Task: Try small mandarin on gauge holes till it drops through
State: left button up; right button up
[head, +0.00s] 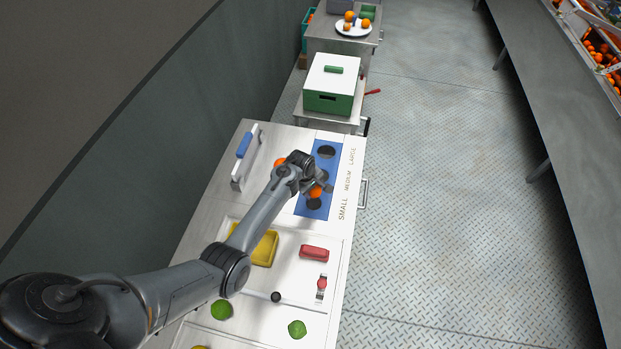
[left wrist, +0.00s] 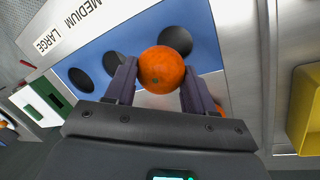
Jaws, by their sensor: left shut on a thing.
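A small orange mandarin (head: 316,192) is held between the two fingers of my left gripper (head: 318,188). It shows large in the left wrist view (left wrist: 162,69), with the gripper (left wrist: 158,85) shut on it from both sides. The blue gauge plate (head: 303,205) has a row of dark holes beside the labels SMALL, MEDIUM and LARGE. The mandarin appears above the plate by the hole at the SMALL end (head: 314,204); in the left wrist view it covers part of that hole's rim (left wrist: 178,38). The exact height gap cannot be told. My right gripper is not in view.
Another orange fruit (head: 280,162) lies left of the plate, partly behind my arm. A blue-handled tool (head: 244,145) stands at the far left. A yellow tray (head: 266,248), a red block (head: 314,253) and green fruits (head: 297,329) are nearer. A green-white box (head: 332,84) stands beyond.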

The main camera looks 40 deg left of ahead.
aim_at(313, 197)
pick_arm(q)
jog(key=shift+d+f, duration=0.1)
dwell(0.3)
jog(key=shift+p, duration=0.4)
notch_tip(313, 197, down, 4)
jog(key=b, duration=0.3)
jog(key=shift+r+p, duration=0.45)
jog(key=shift+p, duration=0.2)
jog(key=shift+r, duration=0.15)
jog(key=shift+f, duration=0.4)
jog(key=shift+f+b, duration=0.85)
jog(key=shift+f, duration=0.25)
